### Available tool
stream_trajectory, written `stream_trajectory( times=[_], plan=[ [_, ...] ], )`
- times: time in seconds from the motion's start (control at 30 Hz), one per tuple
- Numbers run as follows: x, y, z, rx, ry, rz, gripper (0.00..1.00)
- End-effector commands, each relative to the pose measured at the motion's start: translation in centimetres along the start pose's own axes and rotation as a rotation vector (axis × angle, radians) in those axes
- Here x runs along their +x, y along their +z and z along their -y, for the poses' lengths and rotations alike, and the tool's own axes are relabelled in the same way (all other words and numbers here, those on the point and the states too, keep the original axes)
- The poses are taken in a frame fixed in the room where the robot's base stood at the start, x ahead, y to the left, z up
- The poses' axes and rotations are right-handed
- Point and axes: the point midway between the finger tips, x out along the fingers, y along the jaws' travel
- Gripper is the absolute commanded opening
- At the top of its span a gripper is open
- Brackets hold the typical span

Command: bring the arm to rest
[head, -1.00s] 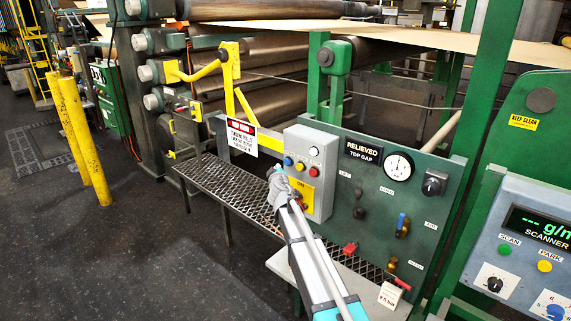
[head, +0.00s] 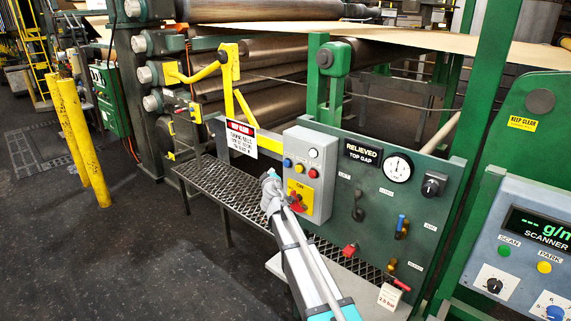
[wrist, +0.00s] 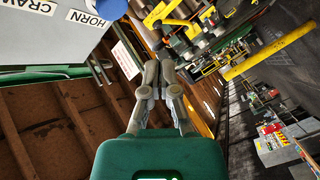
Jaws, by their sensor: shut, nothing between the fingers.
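My arm reaches up from the bottom of the head view. My gripper (head: 270,180) is at its end, just left of the grey control box (head: 311,160) and in front of the mesh walkway in the picture. The fingers are closed together and hold nothing; the wrist view shows them (wrist: 166,65) meeting at the tips. The red rotary switch (head: 296,200) on its yellow plate is in view beside the gripper. I see no contact with it, though the exact gap is hard to tell.
The green panel (head: 385,215) with gauge, levers and valves stands right of my arm. A grey shelf (head: 360,288) lies beneath it. The mesh walkway (head: 225,190) runs behind. Yellow posts (head: 83,140) stand left. Dark open floor (head: 130,265) fills the lower left.

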Motion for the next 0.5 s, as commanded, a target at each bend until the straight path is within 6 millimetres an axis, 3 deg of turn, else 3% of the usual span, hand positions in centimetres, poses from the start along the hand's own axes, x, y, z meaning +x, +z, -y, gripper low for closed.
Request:
stream_trajectory(
  times=[0.17, 0.27, 0.37, 0.5],
  plan=[
    [-0.5, 1.1, -0.6, 0.015, 0.009, 0.029, 0.0],
    [-1.3, 2.9, -1.5, 0.042, 0.024, 0.082, 0.0],
    [-2.8, 5.7, -2.7, 0.084, 0.042, 0.167, 0.0],
    [-5.9, 11.2, -4.5, 0.17, 0.064, 0.339, 0.0]
  ],
)
